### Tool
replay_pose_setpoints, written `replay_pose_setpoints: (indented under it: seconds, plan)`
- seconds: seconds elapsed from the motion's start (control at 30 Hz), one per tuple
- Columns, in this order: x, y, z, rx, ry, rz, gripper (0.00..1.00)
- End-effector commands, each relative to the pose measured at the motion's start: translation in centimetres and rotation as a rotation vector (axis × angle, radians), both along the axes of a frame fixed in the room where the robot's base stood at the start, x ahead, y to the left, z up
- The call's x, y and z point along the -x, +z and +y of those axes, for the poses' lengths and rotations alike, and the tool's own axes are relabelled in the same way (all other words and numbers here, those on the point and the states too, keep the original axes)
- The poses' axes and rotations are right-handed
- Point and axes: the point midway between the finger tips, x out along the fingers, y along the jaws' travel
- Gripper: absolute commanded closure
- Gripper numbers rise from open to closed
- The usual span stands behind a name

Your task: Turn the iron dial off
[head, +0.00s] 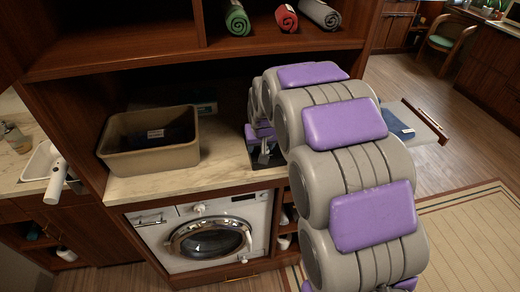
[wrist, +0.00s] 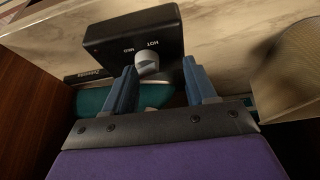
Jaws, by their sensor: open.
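In the wrist view, a black box (wrist: 112,42) bears a grey dial (wrist: 147,64) with the words HOT and MED beside it. My gripper (wrist: 160,66) is open, its two blue fingers pointing at the box. The dial lies between the fingertips in the picture, closer to the left finger; I cannot tell whether either finger touches it. In the head view, my gripper (head: 263,150) is low over the right end of the counter, partly hidden by my arm. The dial cannot be made out there.
A tan bin (head: 118,160) stands on the marble counter (head: 135,190), left of my gripper. A washing machine (head: 250,205) sits below. Rolled towels (head: 237,18) lie on the shelf above. At right, a pulled-out board (head: 425,122) holds a folded blue cloth (head: 397,124).

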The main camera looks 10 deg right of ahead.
Motion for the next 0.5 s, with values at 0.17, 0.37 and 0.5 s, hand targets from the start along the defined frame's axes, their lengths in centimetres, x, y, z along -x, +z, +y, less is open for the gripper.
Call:
replay_pose_setpoints:
  seconds: [0.17, 0.37, 0.5]
  plan:
    - [-0.2, -2.1, -0.8, -0.008, -0.006, 0.027, 0.42]
    - [-0.4, -2.1, -0.3, -0.002, -0.005, 0.025, 0.42]
    - [-0.3, -1.9, 0.1, 0.001, -0.004, 0.02, 0.54]
